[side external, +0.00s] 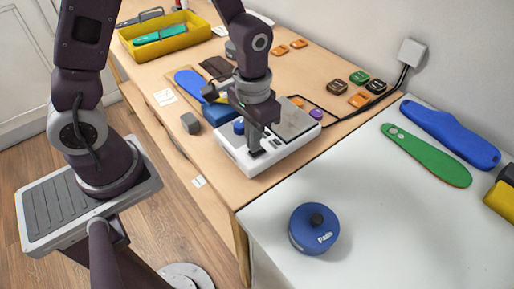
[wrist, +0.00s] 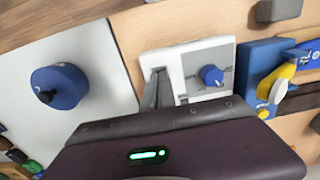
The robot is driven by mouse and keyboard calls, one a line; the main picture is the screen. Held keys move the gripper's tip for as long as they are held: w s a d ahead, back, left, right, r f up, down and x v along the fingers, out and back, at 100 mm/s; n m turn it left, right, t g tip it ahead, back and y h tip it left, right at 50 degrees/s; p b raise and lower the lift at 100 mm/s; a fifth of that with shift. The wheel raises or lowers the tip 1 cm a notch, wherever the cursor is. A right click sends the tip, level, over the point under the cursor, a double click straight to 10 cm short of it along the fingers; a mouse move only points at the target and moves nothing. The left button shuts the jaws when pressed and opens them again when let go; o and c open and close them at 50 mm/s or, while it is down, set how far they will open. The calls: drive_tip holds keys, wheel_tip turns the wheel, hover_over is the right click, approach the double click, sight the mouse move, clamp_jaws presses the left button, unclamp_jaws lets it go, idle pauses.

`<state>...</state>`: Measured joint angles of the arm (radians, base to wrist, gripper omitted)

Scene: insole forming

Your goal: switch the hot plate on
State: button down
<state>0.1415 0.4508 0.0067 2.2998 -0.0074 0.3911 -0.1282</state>
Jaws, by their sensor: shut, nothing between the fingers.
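The hot plate (side external: 237,152) is a white box with a grey top plate (side external: 293,122), standing near the front edge of the wooden bench.
A blue tin marked "Pads" (side external: 314,228) stands on the white table (side external: 385,235), with blue and green insoles (side external: 430,156) behind. A grey block (side external: 190,123) and a blue block (side external: 217,113) are left of the hot plate. A black cable (side external: 350,115) runs to the wall socket.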

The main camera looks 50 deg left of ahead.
drive_tip(key=shift+f, duration=0.7)
drive_tip(key=shift+r, duration=3.55)
drive_tip(key=s+a+r+t, duration=0.4)
drive_tip(key=s+r+t, duration=0.1)
drive_tip(key=s+r, duration=0.8)
drive_tip(key=shift+s+r+t, duration=0.2)
drive_tip(key=shift+r+t, duration=0.1)
drive_tip(key=shift+r, duration=0.3)
